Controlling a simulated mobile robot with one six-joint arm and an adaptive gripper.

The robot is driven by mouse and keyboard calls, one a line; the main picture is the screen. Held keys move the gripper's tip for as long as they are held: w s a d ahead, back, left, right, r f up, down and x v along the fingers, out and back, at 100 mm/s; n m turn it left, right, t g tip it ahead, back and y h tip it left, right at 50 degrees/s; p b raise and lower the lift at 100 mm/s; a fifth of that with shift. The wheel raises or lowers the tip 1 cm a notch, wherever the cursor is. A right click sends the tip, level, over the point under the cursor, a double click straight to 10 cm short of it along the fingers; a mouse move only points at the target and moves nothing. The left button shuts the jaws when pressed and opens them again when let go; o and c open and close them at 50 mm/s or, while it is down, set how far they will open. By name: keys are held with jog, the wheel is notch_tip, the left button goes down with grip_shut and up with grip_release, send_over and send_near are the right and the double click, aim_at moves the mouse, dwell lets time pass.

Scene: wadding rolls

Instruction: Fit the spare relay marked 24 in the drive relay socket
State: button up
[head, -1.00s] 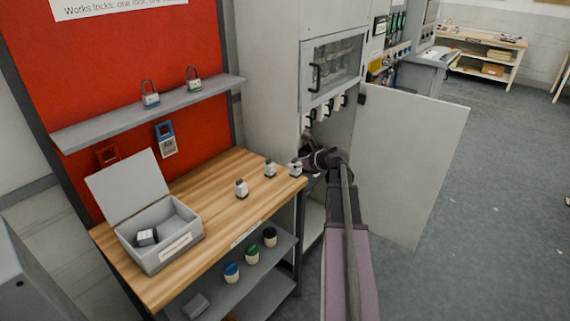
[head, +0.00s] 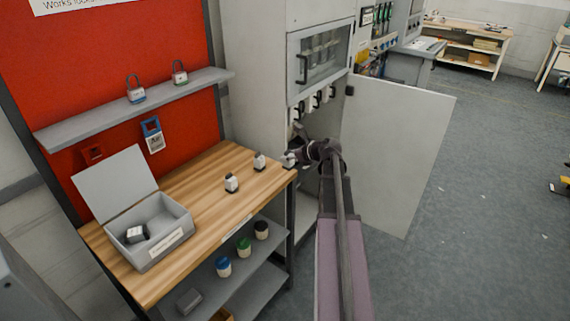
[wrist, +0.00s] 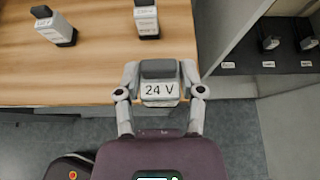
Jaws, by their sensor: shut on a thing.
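My gripper (wrist: 160,80) is shut on a relay marked 24 V (wrist: 161,92), with one finger on each side of it. The relay has a dark top and a white label facing the wrist camera. In the head view my gripper (head: 291,160) and the relay are at the right front corner of the wooden bench (head: 200,205). I cannot tell whether the relay touches the bench. In the wrist view, the open cabinet at right shows dark plugged-in parts (wrist: 270,43) above a row of labels. No such part shows above the leftmost label (wrist: 228,64). The label texts are unreadable.
Two other relays stand on the bench, one nearer (head: 232,184) and one farther (head: 260,162). An open grey box (head: 165,248) holds a dark-and-white part. The cabinet door (head: 400,150) stands open to the right of my arm.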

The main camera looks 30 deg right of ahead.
jog(key=shift+r, duration=0.1)
notch_tip(320, 180, up, 19)
jog(key=p, duration=1.9)
jog(key=shift+r, duration=0.2)
jog(key=shift+s, duration=0.2)
